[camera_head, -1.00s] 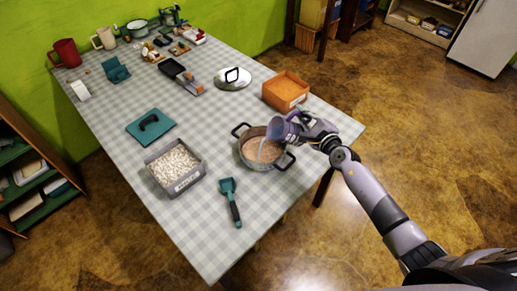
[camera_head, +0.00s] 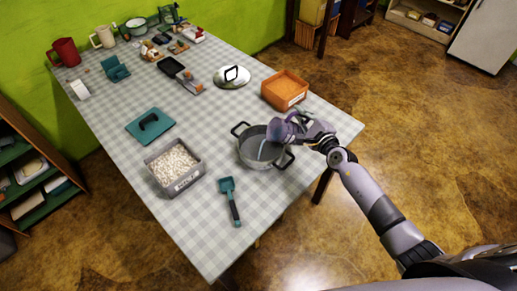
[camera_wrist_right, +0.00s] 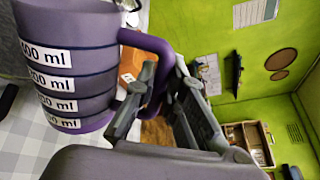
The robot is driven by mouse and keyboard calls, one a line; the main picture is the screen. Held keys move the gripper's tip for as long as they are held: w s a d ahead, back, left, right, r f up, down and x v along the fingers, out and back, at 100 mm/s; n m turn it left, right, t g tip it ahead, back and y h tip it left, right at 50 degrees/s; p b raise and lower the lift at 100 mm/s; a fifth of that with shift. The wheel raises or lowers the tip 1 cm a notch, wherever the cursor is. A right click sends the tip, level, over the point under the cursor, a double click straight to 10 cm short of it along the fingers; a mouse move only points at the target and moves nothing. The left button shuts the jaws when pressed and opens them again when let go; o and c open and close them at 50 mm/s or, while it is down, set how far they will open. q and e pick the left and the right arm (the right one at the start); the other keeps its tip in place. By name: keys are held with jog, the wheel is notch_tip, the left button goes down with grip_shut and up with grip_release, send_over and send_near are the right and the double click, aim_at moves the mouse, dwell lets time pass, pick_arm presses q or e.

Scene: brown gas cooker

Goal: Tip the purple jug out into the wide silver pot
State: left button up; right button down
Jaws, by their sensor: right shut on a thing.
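The purple jug (camera_head: 280,130) is tipped over the right rim of the wide silver pot (camera_head: 246,150). A thin pale streak shows below its mouth, inside the pot. The pot has two dark handles and its inside looks grey. My right gripper (camera_head: 302,130) is shut on the jug's handle. In the right wrist view the jug (camera_wrist_right: 75,60) shows white ml labels, and my right gripper (camera_wrist_right: 160,95) has its fingers at the purple handle. The jug's inside is hidden. My left gripper is not in view.
An orange box (camera_head: 286,90) stands just behind the jug. A grey bin of white pieces (camera_head: 189,183) stands left of the pot. A teal scoop (camera_head: 230,200) lies in front. A lid (camera_head: 231,78) and a teal board (camera_head: 150,125) lie farther back. The table's front corner is clear.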

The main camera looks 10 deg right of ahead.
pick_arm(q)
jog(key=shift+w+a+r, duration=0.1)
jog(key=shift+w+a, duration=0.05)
pick_arm(e)
jog(key=shift+w+a, duration=0.15)
jog(key=shift+a, duration=0.1)
pick_arm(q)
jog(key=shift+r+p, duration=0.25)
jog(key=shift+p, duration=0.05)
pick_arm(e)
jog(key=shift+d+r, duration=0.1)
jog(key=shift+d, duration=0.1)
jog(key=shift+a+n, duration=0.3)
jog(key=shift+a, duration=0.1)
jog(key=shift+d+p, duration=0.25)
jog(key=shift+p, duration=0.05)
jog(key=shift+a, duration=0.4)
jog(key=shift+d+p, duration=0.15)
jog(key=shift+p, duration=0.2)
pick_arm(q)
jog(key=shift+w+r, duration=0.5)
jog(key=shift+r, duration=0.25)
pick_arm(e)
jog(key=shift+s+n, duration=0.2)
jog(key=shift+n, duration=0.1)
